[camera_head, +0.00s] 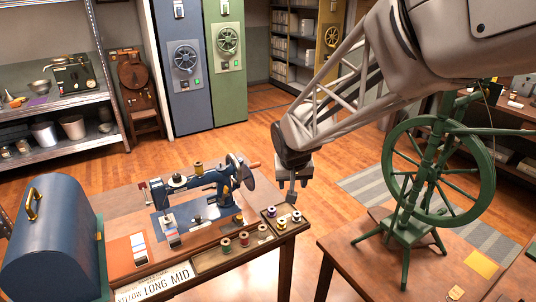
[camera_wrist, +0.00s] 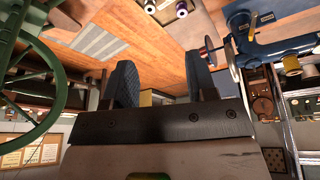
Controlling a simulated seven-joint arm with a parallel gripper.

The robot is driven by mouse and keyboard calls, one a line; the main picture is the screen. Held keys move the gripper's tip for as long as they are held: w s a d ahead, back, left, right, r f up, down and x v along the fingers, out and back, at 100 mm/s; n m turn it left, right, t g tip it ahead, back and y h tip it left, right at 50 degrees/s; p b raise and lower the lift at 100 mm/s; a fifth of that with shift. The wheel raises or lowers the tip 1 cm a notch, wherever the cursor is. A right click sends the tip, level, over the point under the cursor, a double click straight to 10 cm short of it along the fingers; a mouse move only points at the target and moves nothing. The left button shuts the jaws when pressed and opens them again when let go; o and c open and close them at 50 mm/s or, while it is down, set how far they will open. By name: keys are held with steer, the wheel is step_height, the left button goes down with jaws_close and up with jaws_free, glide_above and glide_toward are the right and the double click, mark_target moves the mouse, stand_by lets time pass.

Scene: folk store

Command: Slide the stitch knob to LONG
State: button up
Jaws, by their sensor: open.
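A dark blue sewing machine (camera_head: 205,185) stands on the wooden table in the head view, with its handwheel at the right. Part of the machine (camera_wrist: 262,48) also shows at the upper right of the wrist view. I cannot make out the stitch knob for certain at this size.
A blue domed case (camera_head: 52,240) stands left of the machine. A wooden tray (camera_head: 230,256) with thread spools lies along the table's front, and a small spool tray (camera_head: 283,216) sits at the right corner. A green spinning wheel (camera_head: 440,175) stands on the right table.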

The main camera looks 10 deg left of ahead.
steer(key=w+a+f+n+y, duration=0.1)
steer(key=w+a+f, duration=0.1)
steer(key=a+f, duration=0.5)
steer(key=w+a+f+n, duration=0.1)
steer(key=a+f, duration=0.2)
steer(key=a, duration=0.8)
steer(key=n+y, duration=0.1)
glide_toward(198, 217)
step_height(198, 217, down, 2)
steer(key=shift+w+a, duration=0.35)
steer(key=shift+a, duration=0.05)
steer(key=shift+f, duration=0.2)
steer(key=shift+x, duration=3.7)
steer(key=shift+w, duration=0.1)
jaws_close()
